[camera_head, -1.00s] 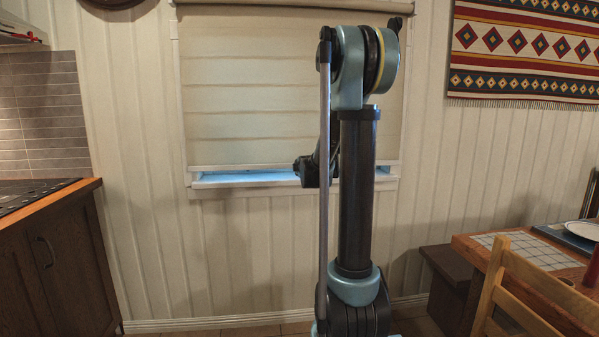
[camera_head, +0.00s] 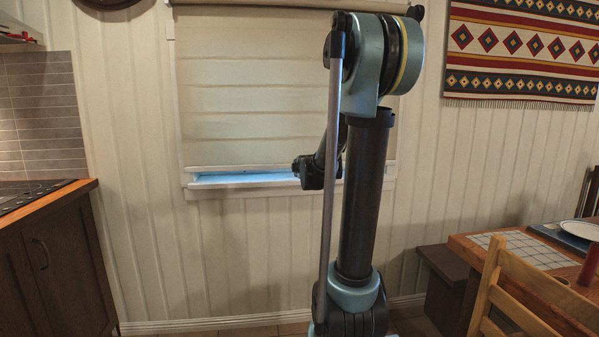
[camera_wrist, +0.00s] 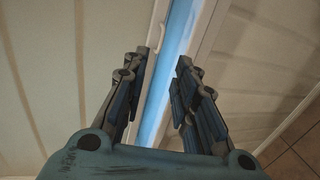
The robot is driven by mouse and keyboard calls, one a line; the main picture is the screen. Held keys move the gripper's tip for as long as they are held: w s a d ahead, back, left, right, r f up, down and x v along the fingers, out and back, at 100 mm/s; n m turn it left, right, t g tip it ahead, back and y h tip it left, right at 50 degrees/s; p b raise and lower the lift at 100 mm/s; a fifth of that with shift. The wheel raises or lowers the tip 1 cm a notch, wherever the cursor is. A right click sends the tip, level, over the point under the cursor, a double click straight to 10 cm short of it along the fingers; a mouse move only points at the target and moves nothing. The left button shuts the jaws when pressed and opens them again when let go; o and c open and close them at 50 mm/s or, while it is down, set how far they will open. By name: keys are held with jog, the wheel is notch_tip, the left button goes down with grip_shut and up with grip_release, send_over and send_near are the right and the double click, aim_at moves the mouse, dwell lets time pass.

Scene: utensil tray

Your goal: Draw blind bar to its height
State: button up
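The beige blind (camera_head: 250,90) hangs over the window and is lowered almost fully. Its pale bottom bar (camera_head: 235,168) runs level just above the sill, with a narrow strip of blue light below it. In the wrist view the blind fills the left side, and its bar (camera_wrist: 158,35) runs along the blue gap. My gripper (camera_wrist: 165,60) is open, with its fingers apart on either side of the blue gap. The left fingertip overlaps the bar in the picture; whether it touches cannot be told. In the head view my arm hides the bar's right part.
The white window sill (camera_head: 240,190) lies just below the bar. A kitchen counter (camera_head: 50,200) stands at left. A table (camera_head: 500,250) and wooden chair (camera_head: 510,290) stand at right, with a dark bench (camera_head: 440,270) by the wall. The floor between is mostly clear.

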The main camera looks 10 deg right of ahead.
jog(key=shift+w, duration=0.1)
grip_shut()
jog(key=m+g, duration=0.3)
jog(key=m, duration=1.5)
send_near(296, 154)
jog(key=w+f, duration=0.4)
jog(key=f, duration=0.3)
jog(key=shift+w, duration=0.25)
